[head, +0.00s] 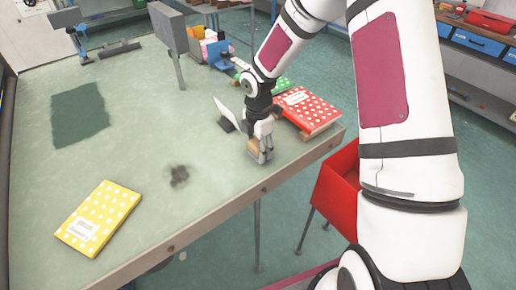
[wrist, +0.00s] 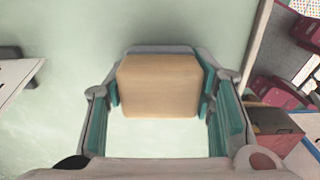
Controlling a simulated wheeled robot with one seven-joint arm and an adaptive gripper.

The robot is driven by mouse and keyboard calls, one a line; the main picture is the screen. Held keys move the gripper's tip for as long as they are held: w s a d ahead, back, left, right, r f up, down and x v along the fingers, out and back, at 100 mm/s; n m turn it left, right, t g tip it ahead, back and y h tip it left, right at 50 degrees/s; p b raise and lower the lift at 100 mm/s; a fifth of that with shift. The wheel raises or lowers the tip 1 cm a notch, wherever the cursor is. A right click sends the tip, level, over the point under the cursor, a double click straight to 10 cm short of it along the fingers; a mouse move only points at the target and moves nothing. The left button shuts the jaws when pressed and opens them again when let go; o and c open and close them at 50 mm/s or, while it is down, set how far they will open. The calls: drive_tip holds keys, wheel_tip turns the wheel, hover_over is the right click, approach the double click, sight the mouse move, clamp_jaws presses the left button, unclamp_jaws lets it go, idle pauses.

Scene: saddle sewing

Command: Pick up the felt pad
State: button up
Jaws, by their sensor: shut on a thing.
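The felt pad (wrist: 160,85) appears as a thick tan block in the wrist view, lying between my two fingers. My gripper (head: 262,156) is shut on it, with the teal finger pads against its left and right sides. In the head view my gripper points down at the right edge of the pale green table (head: 150,150), and a little of the tan block shows beside the fingers. The fingers hide most of it there, and I cannot tell whether it is clear of the tabletop.
A red dotted book (head: 308,110) lies close behind my gripper, and a small white panel (head: 226,112) stands to its left. A yellow dotted book (head: 100,218) and a dark green patch (head: 80,114) lie farther left. A red bin (head: 335,190) stands beyond the table edge.

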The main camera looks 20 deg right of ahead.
drive_tip(key=shift+r, duration=0.5)
drive_tip(key=r, duration=0.1)
drive_tip(key=s+r, duration=0.1)
drive_tip(key=shift+r+b, duration=0.3)
drive_tip(key=shift+b, duration=0.05)
drive_tip(key=s+a+r, duration=0.1)
drive_tip(key=s, duration=1.4)
drive_tip(key=shift+a+r, duration=0.15)
drive_tip(key=shift+a, duration=0.15)
